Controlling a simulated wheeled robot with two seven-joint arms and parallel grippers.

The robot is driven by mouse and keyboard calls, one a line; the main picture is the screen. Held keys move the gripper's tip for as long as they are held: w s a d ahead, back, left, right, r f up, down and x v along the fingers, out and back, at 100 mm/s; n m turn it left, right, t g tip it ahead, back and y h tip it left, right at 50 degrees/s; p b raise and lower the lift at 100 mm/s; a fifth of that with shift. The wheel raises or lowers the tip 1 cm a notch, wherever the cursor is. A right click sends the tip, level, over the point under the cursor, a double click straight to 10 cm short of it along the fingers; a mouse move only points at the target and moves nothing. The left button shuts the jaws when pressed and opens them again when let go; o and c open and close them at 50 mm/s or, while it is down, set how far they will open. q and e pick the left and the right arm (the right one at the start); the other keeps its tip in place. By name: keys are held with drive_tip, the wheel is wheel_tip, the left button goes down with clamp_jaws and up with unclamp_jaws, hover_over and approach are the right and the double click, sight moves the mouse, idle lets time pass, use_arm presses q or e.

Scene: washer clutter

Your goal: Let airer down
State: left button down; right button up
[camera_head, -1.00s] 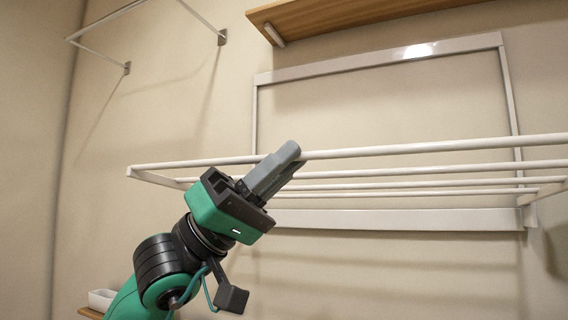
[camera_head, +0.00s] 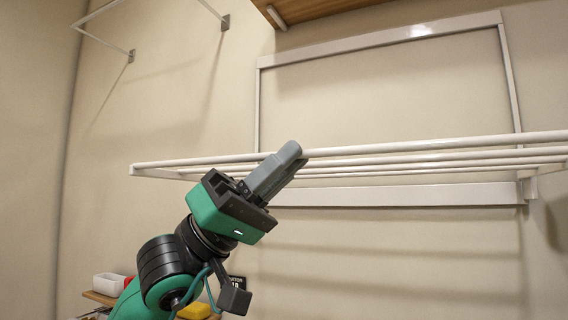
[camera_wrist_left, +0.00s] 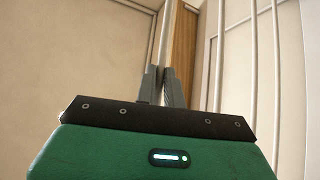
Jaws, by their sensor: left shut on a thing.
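The airer is a white wall-mounted rack. Its fixed frame (camera_head: 400,195) is flat on the wall, and its hinged part with several parallel bars (camera_head: 440,147) sticks out towards me, close to level. My left gripper (camera_head: 288,160) is shut on the front bar, left of its middle. In the left wrist view the bar (camera_wrist_left: 166,40) runs up from between the grey fingers (camera_wrist_left: 164,85), with the other bars to the right. The fingers hide the gripped stretch of bar. My right gripper is not in view.
A wooden shelf (camera_head: 320,10) is on the wall above the airer. A white wall rail (camera_head: 100,50) sticks out at the upper left. A low shelf with a white box (camera_head: 108,284) and a yellow thing (camera_head: 195,310) is at the lower left.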

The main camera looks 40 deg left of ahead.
use_arm(q)
drive_tip(key=shift+w+d+f, duration=0.1)
drive_tip(key=shift+d+f, duration=0.1)
drive_tip(key=shift+f, duration=0.15)
drive_tip(key=c, duration=1.9)
unclamp_jaws()
drive_tip(key=o, duration=0.4)
drive_tip(key=shift+w+a, duration=0.15)
drive_tip(key=shift+r, duration=0.1)
